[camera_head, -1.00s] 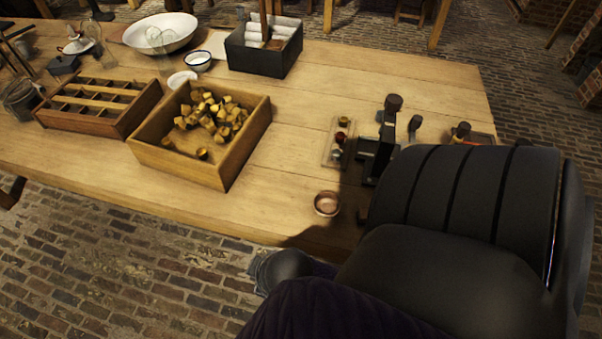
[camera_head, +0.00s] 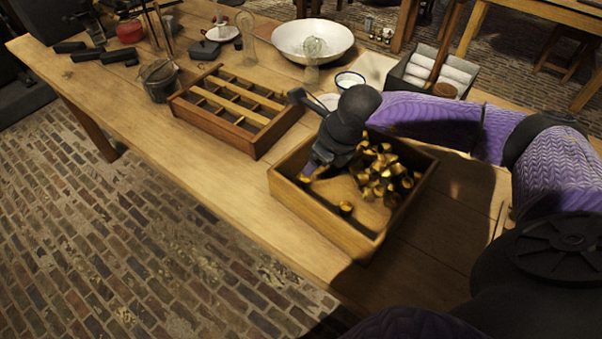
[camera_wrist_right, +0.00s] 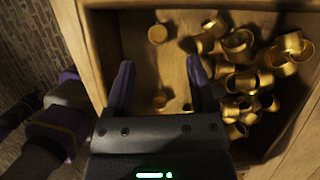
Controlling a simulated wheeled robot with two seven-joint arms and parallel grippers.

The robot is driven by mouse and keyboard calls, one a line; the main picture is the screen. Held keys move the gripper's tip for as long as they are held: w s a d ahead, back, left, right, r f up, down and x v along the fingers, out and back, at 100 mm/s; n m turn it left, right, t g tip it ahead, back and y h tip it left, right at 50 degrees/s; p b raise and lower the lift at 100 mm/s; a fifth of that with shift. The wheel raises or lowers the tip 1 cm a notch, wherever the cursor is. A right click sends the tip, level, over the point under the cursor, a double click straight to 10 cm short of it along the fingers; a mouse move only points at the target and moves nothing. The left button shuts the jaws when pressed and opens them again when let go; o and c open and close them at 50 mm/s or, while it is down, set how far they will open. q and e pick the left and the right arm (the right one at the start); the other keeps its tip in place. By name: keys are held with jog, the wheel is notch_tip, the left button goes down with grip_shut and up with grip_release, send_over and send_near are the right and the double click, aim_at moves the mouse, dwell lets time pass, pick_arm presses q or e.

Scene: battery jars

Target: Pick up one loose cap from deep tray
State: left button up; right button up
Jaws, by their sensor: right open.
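The deep tray (camera_head: 322,221) is a wooden box on the table, with a heap of brass-coloured caps (camera_head: 385,175) toward its right side. One loose cap (camera_head: 345,208) stands apart near the front wall. My right gripper (camera_head: 308,176) reaches down into the tray's left part, fingers partly hidden by the wrist in the head view. Another loose cap (camera_wrist_right: 157,33) lies beyond the fingertips. My left gripper is not seen.
A divided wooden tray (camera_head: 235,110) stands left of the deep tray. A white bowl (camera_head: 312,42), a small enamel cup (camera_head: 349,81) and a dark box of white rolls (camera_head: 440,72) stand behind. The table front at left is clear.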

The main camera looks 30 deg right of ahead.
aim_at(307, 184)
jog(key=x, duration=0.2)
jog(key=b+x, duration=0.1)
jog(key=x, duration=0.1)
jog(key=s+b+x, duration=0.1)
jog(key=x, duration=0.1)
jog(key=shift+w+a+f, duration=0.15)
jog(key=shift+a+f, duration=0.05)
jog(key=shift+f, duration=0.3)
jog(key=shift+w+f, duration=0.25)
jog(key=shift+f, duration=0.05)
jog(key=shift+c, duration=0.4)
jog(key=c, duration=0.7)
grip_shut()
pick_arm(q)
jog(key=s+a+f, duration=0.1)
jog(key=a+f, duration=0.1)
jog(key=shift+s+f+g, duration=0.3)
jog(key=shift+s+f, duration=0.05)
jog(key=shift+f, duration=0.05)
